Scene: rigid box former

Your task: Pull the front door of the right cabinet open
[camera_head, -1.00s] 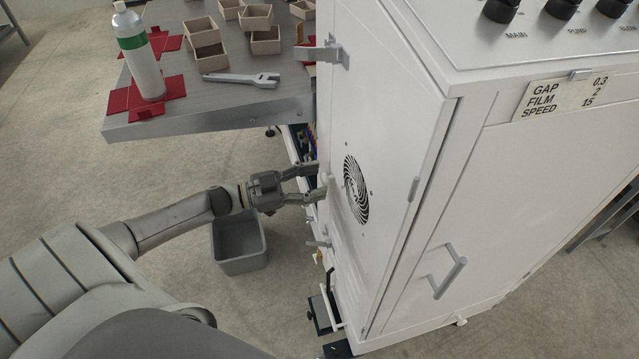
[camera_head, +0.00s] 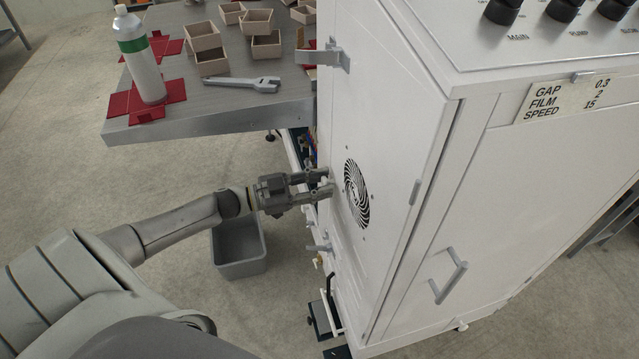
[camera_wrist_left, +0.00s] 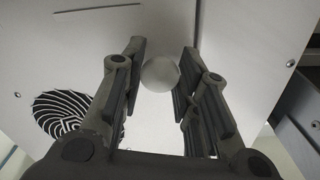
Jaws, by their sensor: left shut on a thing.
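The white right cabinet (camera_head: 548,172) fills the right half of the head view. Its left-hand panel (camera_head: 385,120) carries a round fan grille (camera_head: 357,193) and looks closed along its edge seam. A pale round knob (camera_wrist_left: 160,74) on this panel sits between the fingers in the left wrist view. My left gripper (camera_head: 328,182) is shut on the knob, its fingertips close to the panel; in the head view the fingers largely hide the knob. My right gripper is not in view.
A grey bar handle (camera_head: 450,276) is on the cabinet's other face. A metal table (camera_head: 215,118) with a bottle (camera_head: 140,58), wooden boxes and a wrench (camera_head: 242,83) stands at the upper left. A grey bin (camera_head: 240,247) is on the floor below my arm.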

